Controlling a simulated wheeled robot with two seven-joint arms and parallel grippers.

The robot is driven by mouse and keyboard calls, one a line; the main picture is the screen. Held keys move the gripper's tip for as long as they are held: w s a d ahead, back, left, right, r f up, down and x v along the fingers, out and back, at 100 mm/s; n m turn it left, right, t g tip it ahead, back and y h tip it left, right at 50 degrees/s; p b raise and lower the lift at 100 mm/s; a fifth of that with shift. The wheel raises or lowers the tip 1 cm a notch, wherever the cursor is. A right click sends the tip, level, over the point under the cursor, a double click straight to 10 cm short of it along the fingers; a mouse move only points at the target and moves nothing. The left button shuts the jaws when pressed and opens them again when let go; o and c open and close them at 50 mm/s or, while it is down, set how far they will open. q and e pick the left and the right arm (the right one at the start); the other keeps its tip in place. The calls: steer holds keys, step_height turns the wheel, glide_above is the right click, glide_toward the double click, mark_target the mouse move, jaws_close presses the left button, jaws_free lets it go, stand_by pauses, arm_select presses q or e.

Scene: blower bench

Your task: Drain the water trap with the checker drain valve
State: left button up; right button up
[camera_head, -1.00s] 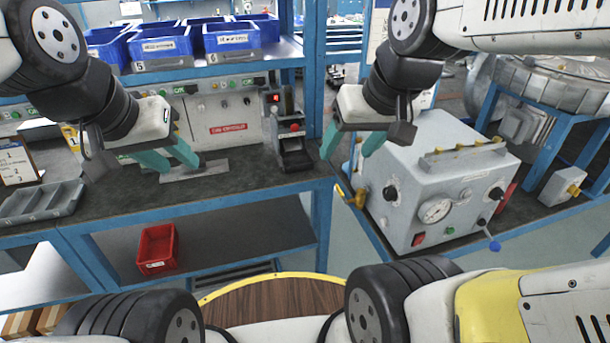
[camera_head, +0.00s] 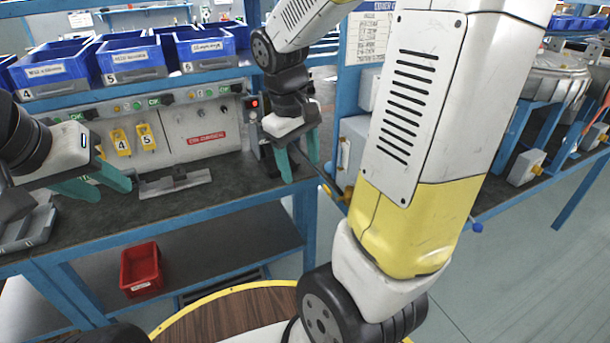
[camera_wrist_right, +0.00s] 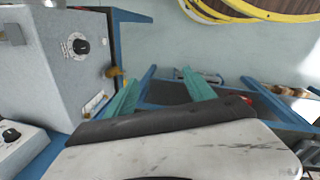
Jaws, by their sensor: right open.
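The checker, a light grey box, is mostly hidden behind my right arm in the head view; its left side (camera_head: 352,150) shows. In the right wrist view the checker (camera_wrist_right: 50,70) stands at the left, with a black dial knob (camera_wrist_right: 77,46) and a yellow fitting (camera_wrist_right: 113,72) at its edge. A small blue knob (camera_head: 476,227) shows right of my arm. I cannot tell which fitting is the drain valve, nor see the water trap. My right gripper (camera_head: 298,163) is open and empty, left of the checker. My left gripper (camera_head: 93,186) is open and empty above the left bench.
Blue bins (camera_head: 135,58) stand on the shelf behind the bench. A grey tray (camera_head: 30,228) lies at the left, and a red bin (camera_head: 140,270) sits on the lower shelf. A black device (camera_head: 258,125) with a red light stands behind my right gripper. Open floor (camera_head: 530,250) lies at right.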

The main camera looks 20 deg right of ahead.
steer(key=w+d+f+n+g+h, duration=0.25)
steer(key=w+f+h, duration=0.2)
steer(key=f, duration=0.25)
steer(key=w+d+f+n+g+h, duration=0.1)
steer(key=w+d+f+n+h, duration=0.35)
steer(key=f, duration=0.35)
steer(key=n+t+h, duration=0.5)
steer(key=n+h, duration=0.2)
steer(key=n, duration=0.1)
glide_toward(327, 189)
steer(key=d, duration=0.3)
steer(key=shift+m+g, duration=0.3)
steer(key=shift+g, duration=0.05)
steer(key=d, duration=0.3)
steer(key=w+d, duration=0.1)
steer(key=d, duration=0.3)
steer(key=shift+w+d, duration=0.15)
steer(key=shift+w, duration=0.1)
jaws_close()
